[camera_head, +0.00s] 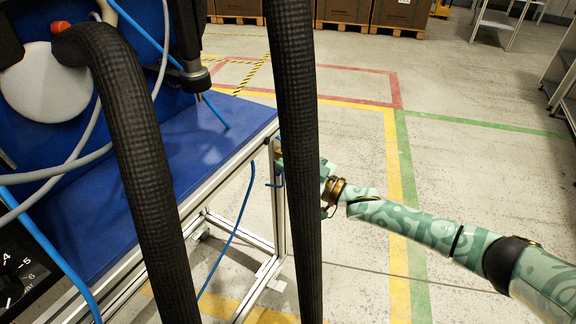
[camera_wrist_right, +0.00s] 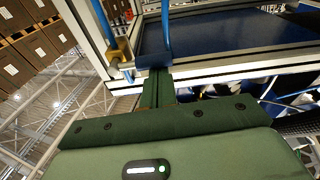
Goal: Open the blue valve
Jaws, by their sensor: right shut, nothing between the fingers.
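The blue valve handle (camera_wrist_right: 153,60) is a small blue piece beside a brass fitting (camera_wrist_right: 120,50) at the table's corner in the right wrist view. In the head view a bit of the blue valve (camera_head: 274,183) shows at the table's right edge, partly hidden by a black hose. My right gripper (camera_wrist_right: 156,80) is shut and empty, with its green fingers up against or just short of the blue handle; I cannot tell if they touch. In the head view most of the right gripper (camera_head: 279,157) is behind the hose. My left gripper is not in view.
Two thick black hoses (camera_head: 138,170) (camera_head: 297,170) cross the head view. The blue-topped table (camera_head: 225,150) has a metal frame, and a thin blue tube (camera_head: 237,225) hangs at its corner. A gauge (camera_head: 15,275) is at lower left.

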